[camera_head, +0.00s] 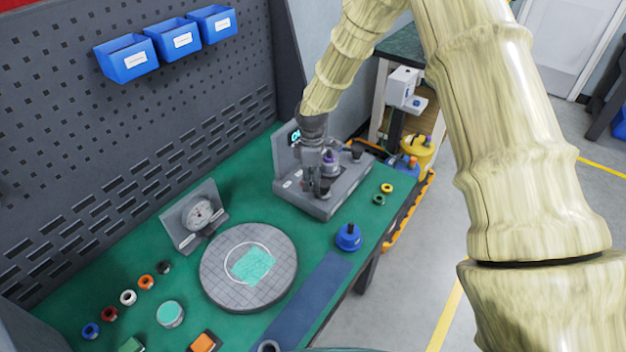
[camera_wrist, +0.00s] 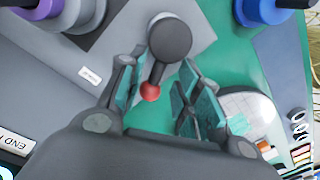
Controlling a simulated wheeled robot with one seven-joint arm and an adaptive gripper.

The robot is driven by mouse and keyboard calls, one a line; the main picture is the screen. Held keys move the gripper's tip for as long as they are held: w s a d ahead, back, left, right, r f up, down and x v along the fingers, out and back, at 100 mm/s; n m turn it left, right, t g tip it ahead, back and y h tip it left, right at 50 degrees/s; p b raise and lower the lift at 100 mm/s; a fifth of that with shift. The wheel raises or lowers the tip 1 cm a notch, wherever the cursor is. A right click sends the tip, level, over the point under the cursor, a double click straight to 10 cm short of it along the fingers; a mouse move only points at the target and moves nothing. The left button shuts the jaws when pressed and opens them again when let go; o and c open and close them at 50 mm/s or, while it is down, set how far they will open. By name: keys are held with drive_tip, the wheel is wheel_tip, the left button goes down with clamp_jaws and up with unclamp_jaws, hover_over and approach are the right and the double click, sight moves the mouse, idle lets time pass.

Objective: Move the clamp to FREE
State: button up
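The grey test station (camera_head: 318,205) stands at the far right end of the green bench, with a purple-topped part (camera_head: 329,158) on it. My gripper (camera_head: 318,170) is low over the station and hides part of it. In the wrist view, my gripper (camera_wrist: 158,78) has its fingers spread, one on each side of a lever with a dark round knob (camera_wrist: 170,38) and a red ball (camera_wrist: 150,92). This looks like the clamp lever. I see gaps beside it, but cannot tell whether a finger touches it. No FREE label is readable.
A blue-topped part (camera_head: 348,237) stands in front of the station, with small rings (camera_head: 386,188) to its right. A round grey plate (camera_head: 226,287) and a dial gauge (camera_head: 198,213) are to the left. The pegboard wall (camera_head: 120,110) rises behind the bench.

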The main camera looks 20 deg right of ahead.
drive_tip(key=shift+r, duration=0.1)
drive_tip(key=shift+w+r, duration=0.15)
drive_tip(key=shift+r, duration=0.15)
wheel_tip(320, 180, up, 11)
drive_tip(key=shift+w+d, duration=0.15)
drive_tip(key=shift+w, duration=0.1)
drive_tip(key=shift+r, duration=0.1)
